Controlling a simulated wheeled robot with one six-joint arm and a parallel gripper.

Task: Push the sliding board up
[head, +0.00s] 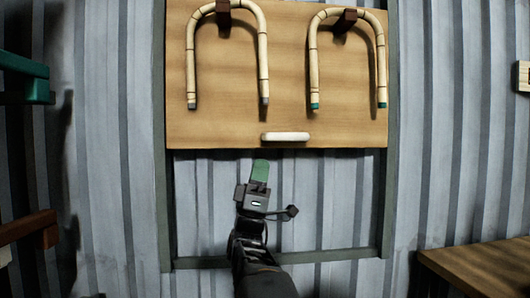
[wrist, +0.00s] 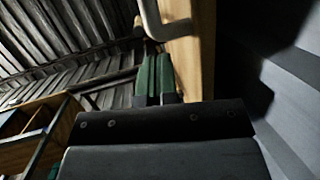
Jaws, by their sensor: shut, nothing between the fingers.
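The sliding board (head: 288,75) is a light wooden panel set between the side rails of a dark frame. Its lower edge is well above the frame's bottom bar, with corrugated wall showing below. A pale horizontal handle (head: 285,137) is fixed near its lower edge. My gripper (head: 260,171) has green fingers, closed together and empty. In the head view its tips appear just below the board's lower edge, left of the handle. The wrist view shows the green fingers (wrist: 155,78) beside the board's edge (wrist: 190,65) and the pale curved handle (wrist: 160,22). I cannot tell whether they touch.
Two bent rattan pieces (head: 263,50) (head: 382,60) hang on brown pegs on the board. A wooden table (head: 480,262) stands at lower right. Brown and green bars (head: 25,228) jut in at left. The space inside the frame below the board is open.

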